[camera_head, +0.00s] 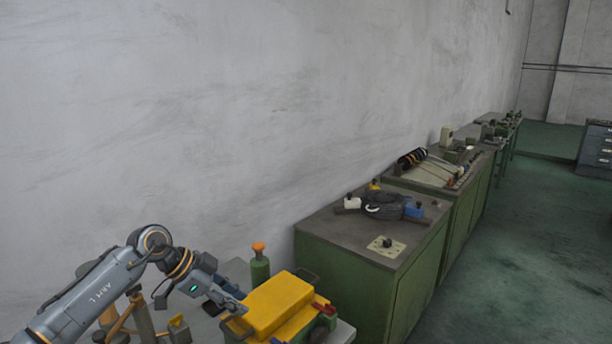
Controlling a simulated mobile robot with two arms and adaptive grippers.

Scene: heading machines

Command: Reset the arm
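My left arm comes in from the lower left, with its elbow bent. My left gripper (232,303) is at the left edge of a yellow box-like thing (277,304) on a small light table. Its fingers are small and dark here, so I cannot tell whether they are open, shut, or touching the yellow thing. My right gripper is not in the picture.
A green bottle with an orange top (260,265) stands close behind the yellow thing. A green cabinet with a grey top (335,235) stands to the right, bearing a dark coil (384,206). More benches line the wall. The green floor (520,240) at the right is clear.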

